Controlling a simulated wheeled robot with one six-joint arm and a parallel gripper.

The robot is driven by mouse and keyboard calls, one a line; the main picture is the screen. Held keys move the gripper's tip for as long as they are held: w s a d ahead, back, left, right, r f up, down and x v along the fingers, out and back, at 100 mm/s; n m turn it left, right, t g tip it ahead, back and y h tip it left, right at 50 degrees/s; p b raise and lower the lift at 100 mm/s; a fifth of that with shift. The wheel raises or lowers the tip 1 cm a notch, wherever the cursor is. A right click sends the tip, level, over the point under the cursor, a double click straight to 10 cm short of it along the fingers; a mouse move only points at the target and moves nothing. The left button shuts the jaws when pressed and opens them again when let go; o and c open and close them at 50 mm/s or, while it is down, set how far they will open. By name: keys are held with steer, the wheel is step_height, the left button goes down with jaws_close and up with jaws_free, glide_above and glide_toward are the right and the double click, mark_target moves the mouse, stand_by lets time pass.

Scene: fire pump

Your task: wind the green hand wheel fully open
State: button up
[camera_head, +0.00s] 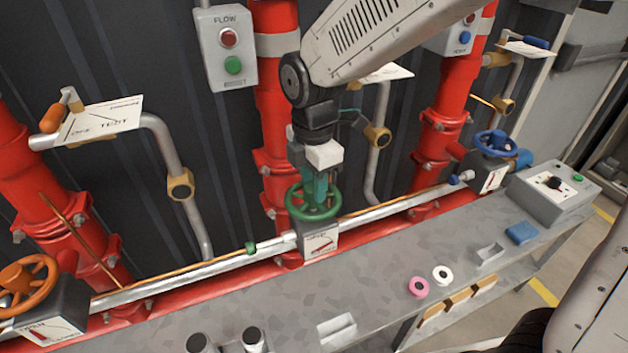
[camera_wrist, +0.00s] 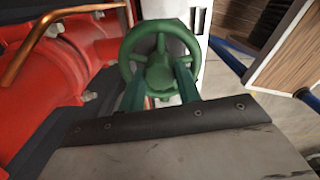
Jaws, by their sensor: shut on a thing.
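The green hand wheel (camera_head: 290,208) sits on top of a white-faced valve box (camera_head: 320,242) in the middle of the pipe run. The box's face carries a red pointer, too small to read surely. My gripper (camera_head: 318,190) points down onto the wheel from above, shut on it. In the wrist view the green wheel (camera_wrist: 160,28) fills the upper middle, and the green fingers of my gripper (camera_wrist: 160,85) reach to its near side, at the hub. The exact contact of the fingertips is partly hidden by the wheel.
An orange hand wheel (camera_head: 28,285) stands at the left and a blue one (camera_head: 496,143) at the right. A grey bench (camera_head: 400,245) runs in front, with pink (camera_head: 419,287) and white (camera_head: 443,275) rings, a blue block (camera_head: 521,233) and a control box (camera_head: 552,190). Red pipes (camera_head: 275,120) stand behind.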

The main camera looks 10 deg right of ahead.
steer(key=n, duration=0.4)
steer(key=shift+r, duration=0.1)
steer(key=shift+n, duration=1.7)
steer(key=shift+w, duration=0.1)
steer(key=n, duration=0.4)
steer(key=shift+a, duration=0.1)
steer(key=n, duration=0.4)
steer(key=o, duration=1)
steer(key=shift+c, duration=0.2)
